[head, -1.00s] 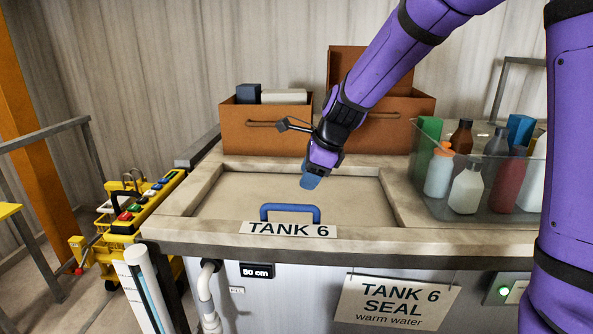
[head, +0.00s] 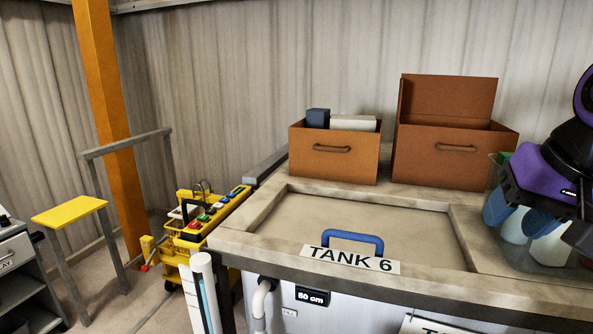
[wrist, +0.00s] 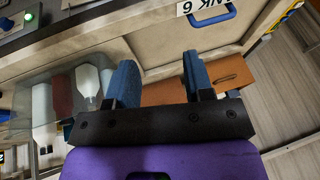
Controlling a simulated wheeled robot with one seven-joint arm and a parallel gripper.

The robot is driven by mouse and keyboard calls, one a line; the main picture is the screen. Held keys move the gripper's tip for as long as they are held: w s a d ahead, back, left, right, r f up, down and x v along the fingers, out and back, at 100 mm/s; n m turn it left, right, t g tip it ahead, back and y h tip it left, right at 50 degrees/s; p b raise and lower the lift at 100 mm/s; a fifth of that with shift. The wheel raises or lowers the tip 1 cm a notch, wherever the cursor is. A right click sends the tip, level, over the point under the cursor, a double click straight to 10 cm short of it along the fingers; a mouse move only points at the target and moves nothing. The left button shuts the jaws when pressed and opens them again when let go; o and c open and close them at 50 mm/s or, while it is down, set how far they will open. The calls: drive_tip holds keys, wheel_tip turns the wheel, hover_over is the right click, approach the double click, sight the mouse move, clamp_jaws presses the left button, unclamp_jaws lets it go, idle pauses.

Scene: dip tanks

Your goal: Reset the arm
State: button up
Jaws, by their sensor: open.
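My gripper (head: 518,212) is at the right edge of the head view, in front of the clear bin of bottles. Its two blue fingers are apart with nothing between them; they also show in the wrist view (wrist: 158,80). Part of my purple arm is cut off by the right edge of the head view. The tank 6 lid (head: 350,228) lies flat in its frame. Its blue handle (head: 352,236) stands free at the front edge, above the TANK 6 label (head: 350,259).
Two brown boxes (head: 333,165) (head: 455,163) stand at the back of the tank top. The clear bin (wrist: 40,70) holds several bottles. A yellow cart (head: 205,222) with coloured items stands left of the tank. A yellow-topped stand (head: 70,212) and an orange post (head: 108,120) are farther left.

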drive_tip(key=s+n, duration=0.1)
drive_tip(key=s+d+n, duration=0.1)
drive_tip(key=s, duration=0.1)
drive_tip(key=s+n+h, duration=0.1)
drive_tip(key=s, duration=0.1)
drive_tip(key=shift+d+f, duration=0.25)
drive_tip(key=shift+d, duration=0.05)
drive_tip(key=shift+c, duration=0.4)
idle(1.7)
